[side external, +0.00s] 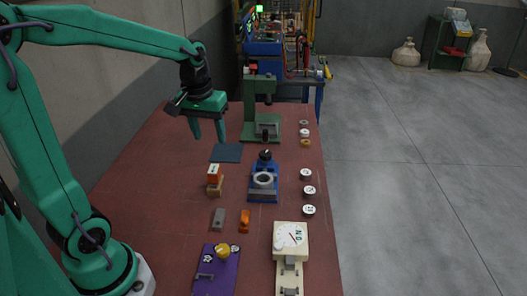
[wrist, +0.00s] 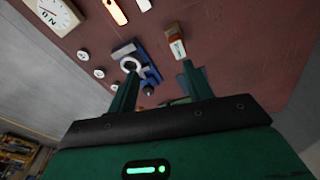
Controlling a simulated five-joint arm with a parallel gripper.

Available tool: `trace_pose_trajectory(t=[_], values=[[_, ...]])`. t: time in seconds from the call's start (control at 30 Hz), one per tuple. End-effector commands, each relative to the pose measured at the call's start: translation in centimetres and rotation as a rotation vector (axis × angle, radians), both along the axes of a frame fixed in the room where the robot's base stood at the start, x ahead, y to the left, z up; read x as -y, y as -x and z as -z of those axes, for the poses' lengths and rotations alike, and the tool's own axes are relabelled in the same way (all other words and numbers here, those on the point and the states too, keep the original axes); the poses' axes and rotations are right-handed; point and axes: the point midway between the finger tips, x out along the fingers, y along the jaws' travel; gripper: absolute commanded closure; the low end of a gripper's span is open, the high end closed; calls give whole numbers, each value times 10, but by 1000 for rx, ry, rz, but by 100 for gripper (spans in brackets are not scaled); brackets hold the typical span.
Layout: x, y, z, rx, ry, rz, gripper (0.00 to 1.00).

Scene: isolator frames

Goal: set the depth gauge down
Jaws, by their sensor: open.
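My gripper (side external: 208,138) is open, with its two fingers pointing down and apart above the table, just left of and behind a dark blue mat (side external: 228,153). In the wrist view the fingers (wrist: 158,70) are spread and nothing shows clasped between them. I cannot tell for sure which object is the depth gauge. A red-orange and white block (side external: 214,170) stands on a brown block in front of the mat; it also shows in the wrist view (wrist: 176,46). The mat looks bare in the side view.
A blue fixture with a pale ring (side external: 263,180) stands right of the blocks. A green press (side external: 262,105) stands behind. A cream dial unit (side external: 290,236) and a purple plate (side external: 217,270) are at the front. Small round parts (side external: 308,190) line the right edge. The table's left side is clear.

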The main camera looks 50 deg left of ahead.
Motion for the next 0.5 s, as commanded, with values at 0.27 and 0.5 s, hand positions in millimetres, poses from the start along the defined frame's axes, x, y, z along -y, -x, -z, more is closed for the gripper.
trace_pose_trajectory(t=[0.27, 0.5], values=[[41, 37, -25, 118, -47, 193, 49], [68, 72, -34, 216, -87, 353, 49]])
